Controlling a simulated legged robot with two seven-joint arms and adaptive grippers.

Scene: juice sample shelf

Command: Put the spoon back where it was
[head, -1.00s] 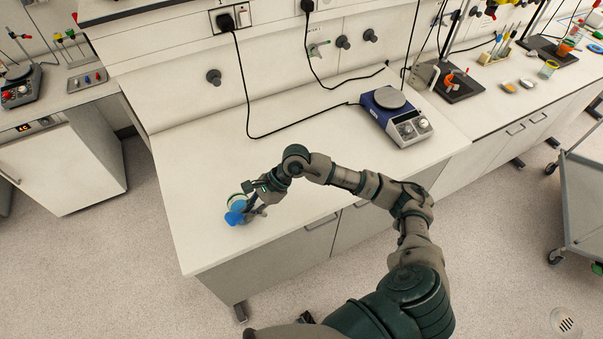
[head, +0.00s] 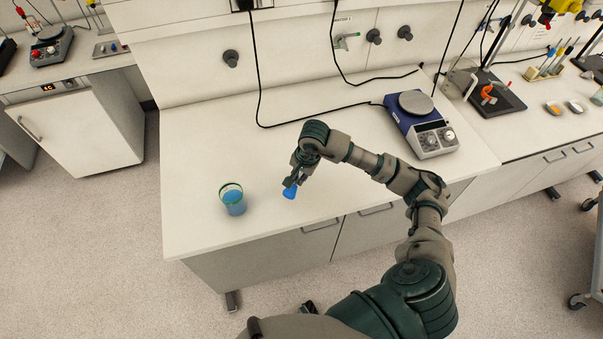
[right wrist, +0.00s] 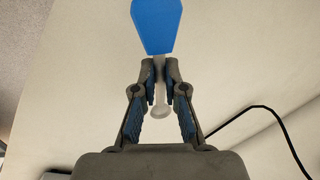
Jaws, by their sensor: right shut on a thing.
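My right gripper (head: 293,180) is shut on the spoon (head: 289,192). The right wrist view shows the closed fingers (right wrist: 160,72) around the thin pale handle, with the broad blue end of the spoon (right wrist: 157,25) beyond the fingertips and a small rounded end between the fingers. In the head view the spoon hangs at the gripper over the front part of the white bench (head: 262,222). A clear cup (head: 233,199) with a green rim and blue contents stands on the bench, left of the gripper and apart from it. My left gripper is not in view.
A blue and white hotplate-like device (head: 432,139) with a round plate stands at the back right of the bench. A black cable (head: 261,95) runs along the back. Most of the middle bench is clear. Another bench with a red-knobbed device (head: 50,50) is at the left.

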